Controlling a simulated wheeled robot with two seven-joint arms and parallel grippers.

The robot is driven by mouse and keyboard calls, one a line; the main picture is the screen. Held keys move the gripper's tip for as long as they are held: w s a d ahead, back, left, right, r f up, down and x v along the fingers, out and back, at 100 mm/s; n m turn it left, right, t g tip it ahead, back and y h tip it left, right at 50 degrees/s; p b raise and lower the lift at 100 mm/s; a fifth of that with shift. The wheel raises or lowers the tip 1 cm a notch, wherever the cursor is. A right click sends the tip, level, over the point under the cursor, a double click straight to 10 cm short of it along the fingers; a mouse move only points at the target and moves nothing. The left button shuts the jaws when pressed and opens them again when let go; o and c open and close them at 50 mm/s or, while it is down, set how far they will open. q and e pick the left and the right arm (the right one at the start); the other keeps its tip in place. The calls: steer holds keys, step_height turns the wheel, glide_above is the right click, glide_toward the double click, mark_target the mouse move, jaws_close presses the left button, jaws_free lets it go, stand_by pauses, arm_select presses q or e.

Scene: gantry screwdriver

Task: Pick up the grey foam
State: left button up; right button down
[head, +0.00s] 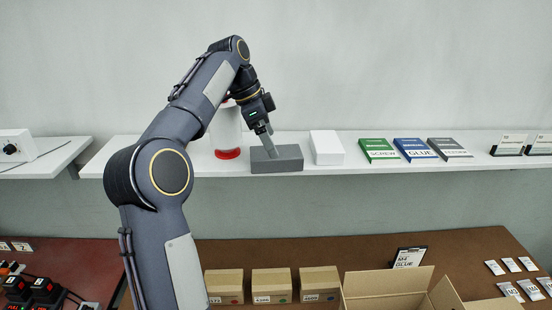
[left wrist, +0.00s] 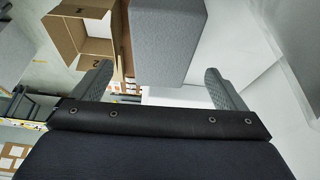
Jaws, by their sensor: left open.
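The grey foam (head: 290,160) is a plain rectangular block on the white wall shelf, between a red-and-white cylinder and a white box. My left gripper (head: 267,150) reaches down to the left half of the foam, its fingers overlapping the block in the head view. In the left wrist view the foam (left wrist: 168,40) lies between the two spread fingers of the left gripper (left wrist: 157,70). The gripper is open. I cannot tell whether a finger touches the foam. My right gripper is in neither view.
The shelf (head: 230,168) also carries a white box (head: 327,148) close right of the foam, and green, blue and grey boxes further right. The red-and-white cylinder (head: 226,132) stands close left. Below, a brown table holds cartons and an open box (head: 385,285).

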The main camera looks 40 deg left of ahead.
arm_select(q)
steer(key=x, duration=0.5)
steer(key=shift+a+f+p, duration=0.1)
steer(key=shift+f+p, duration=0.2)
steer(key=c, duration=1)
steer(key=shift+r, duration=0.1)
steer(key=shift+c, duration=0.2)
